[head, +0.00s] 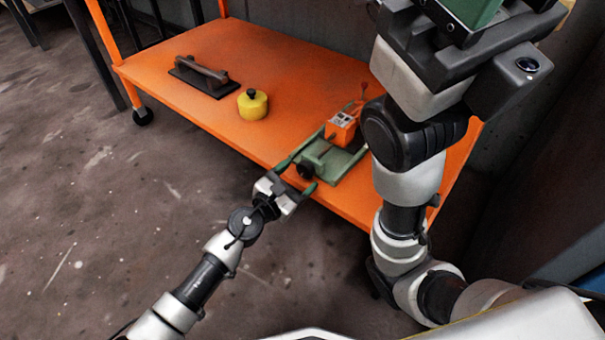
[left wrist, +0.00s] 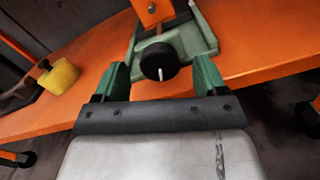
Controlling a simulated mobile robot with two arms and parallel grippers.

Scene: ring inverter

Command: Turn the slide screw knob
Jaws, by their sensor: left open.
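The black slide screw knob (head: 305,169) is on the near end of a green slide base (head: 335,162) on the orange table. In the left wrist view the round knob (left wrist: 159,61) has a white mark pointing down. My left gripper (head: 299,176) is open, its green fingers on either side of the knob in the head view. In the left wrist view the left gripper's fingertips (left wrist: 164,72) lie left and right of the knob, with visible gaps and no clear contact. An orange block (head: 342,127) sits on the slide. My right arm is at the upper right; its fingertips are out of view.
The orange table (head: 240,60) carries a yellow weight (head: 252,104) with a black knob and a dark trowel-like tool (head: 203,76) farther left. Floor is clear in front of the table. Orange posts rise at its back left.

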